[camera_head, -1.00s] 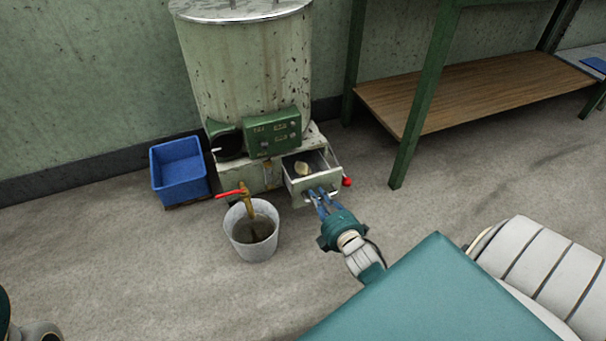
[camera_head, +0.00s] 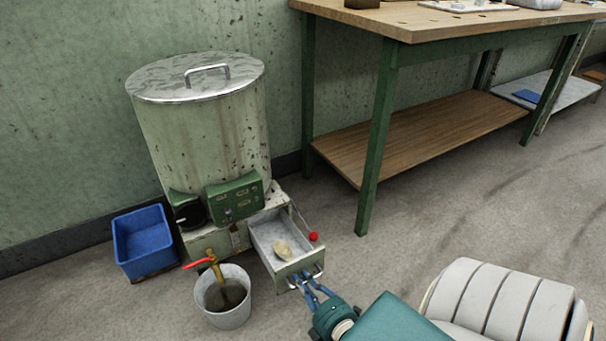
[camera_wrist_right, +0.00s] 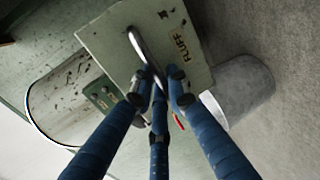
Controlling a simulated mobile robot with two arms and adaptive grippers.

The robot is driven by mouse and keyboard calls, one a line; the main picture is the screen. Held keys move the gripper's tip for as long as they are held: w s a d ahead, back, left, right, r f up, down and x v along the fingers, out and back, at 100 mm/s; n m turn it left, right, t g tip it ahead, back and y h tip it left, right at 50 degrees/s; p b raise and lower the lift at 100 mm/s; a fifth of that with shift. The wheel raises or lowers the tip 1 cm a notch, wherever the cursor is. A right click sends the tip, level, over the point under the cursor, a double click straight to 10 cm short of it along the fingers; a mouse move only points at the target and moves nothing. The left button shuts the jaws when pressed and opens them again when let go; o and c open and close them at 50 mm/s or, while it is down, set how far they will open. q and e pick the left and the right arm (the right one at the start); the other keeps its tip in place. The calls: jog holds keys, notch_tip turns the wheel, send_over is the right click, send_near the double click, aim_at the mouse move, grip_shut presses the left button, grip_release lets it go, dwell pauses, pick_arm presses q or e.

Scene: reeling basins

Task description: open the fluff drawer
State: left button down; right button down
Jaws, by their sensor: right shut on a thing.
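The fluff drawer (camera_head: 267,243) is pulled well out of the base of the pale green drum machine (camera_head: 203,135). A small pale lump (camera_head: 283,249) lies inside it. In the right wrist view the drawer front (camera_wrist_right: 185,45) shows a FLUFF label and a metal bar handle (camera_wrist_right: 145,52). My right gripper (camera_head: 307,284) is at the drawer front, its blue fingers shut on the handle; the fingers also show in the right wrist view (camera_wrist_right: 160,88). My left gripper is not in view.
A grey bucket (camera_head: 234,314) of dark liquid stands under a red-handled tap (camera_head: 201,263), left of the drawer. A blue bin (camera_head: 143,238) sits further left. A green-legged workbench (camera_head: 377,130) stands at the right.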

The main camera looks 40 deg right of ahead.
jog(key=c, duration=1.8)
grip_release()
jog(key=shift+f, duration=0.15)
jog(key=v, duration=1.2)
